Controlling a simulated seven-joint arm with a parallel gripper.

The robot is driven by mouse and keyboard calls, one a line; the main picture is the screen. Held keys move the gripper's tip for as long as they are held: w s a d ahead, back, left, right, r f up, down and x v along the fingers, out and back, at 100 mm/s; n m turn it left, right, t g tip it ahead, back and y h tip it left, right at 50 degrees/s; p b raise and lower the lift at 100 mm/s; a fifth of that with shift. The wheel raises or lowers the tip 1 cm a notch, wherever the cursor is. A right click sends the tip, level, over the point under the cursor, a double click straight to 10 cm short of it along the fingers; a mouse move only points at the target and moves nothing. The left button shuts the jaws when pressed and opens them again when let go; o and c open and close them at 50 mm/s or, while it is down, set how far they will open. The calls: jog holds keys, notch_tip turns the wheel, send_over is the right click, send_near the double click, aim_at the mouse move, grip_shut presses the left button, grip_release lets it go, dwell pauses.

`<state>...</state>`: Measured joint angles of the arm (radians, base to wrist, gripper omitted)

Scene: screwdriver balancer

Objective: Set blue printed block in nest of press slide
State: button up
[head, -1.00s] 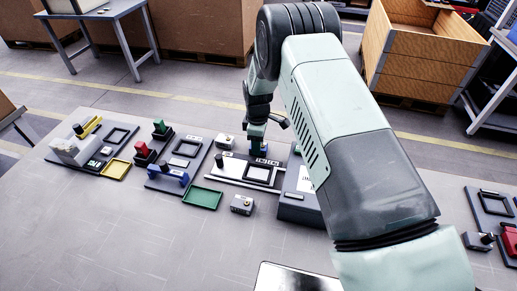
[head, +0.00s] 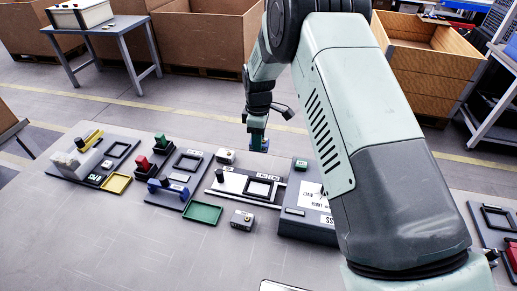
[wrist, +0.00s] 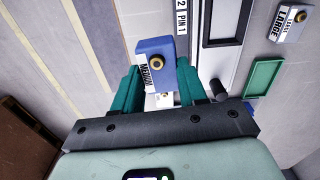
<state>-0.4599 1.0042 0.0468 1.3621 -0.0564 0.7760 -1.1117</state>
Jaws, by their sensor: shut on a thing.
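The blue block (wrist: 155,60), with a brass-ringed hole and a MEDIUM label, is held between the green fingers of my gripper (wrist: 160,84). In the head view my gripper (head: 257,143) hangs beyond the far edge of the white slide plate (head: 231,183), with a bit of blue showing at its fingers. A black square frame (head: 247,188), which looks like the nest, stands on that plate beside the grey press body (head: 303,235). In the wrist view the frame (wrist: 206,42) lies right of the block, apart from it. The frame looks empty.
A black knob (head: 220,175) stands on the plate's left end. A small grey block (head: 242,220) and a green tray (head: 203,213) lie in front. Other fixtures with red, green and yellow parts stand left.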

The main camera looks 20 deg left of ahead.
notch_tip(320, 180, up, 2)
jog(key=shift+r, duration=0.25)
jog(key=s+d+f, duration=0.2)
jog(key=s+d, duration=0.1)
jog(key=s, duration=0.7)
jog(key=shift+m, duration=0.4)
jog(key=shift+s+a+f, duration=0.1)
jog(key=shift+f, duration=1.65)
jog(key=shift+s+a+f, duration=0.1)
jog(key=shift+f, duration=1.65)
jog(key=o, duration=1.2)
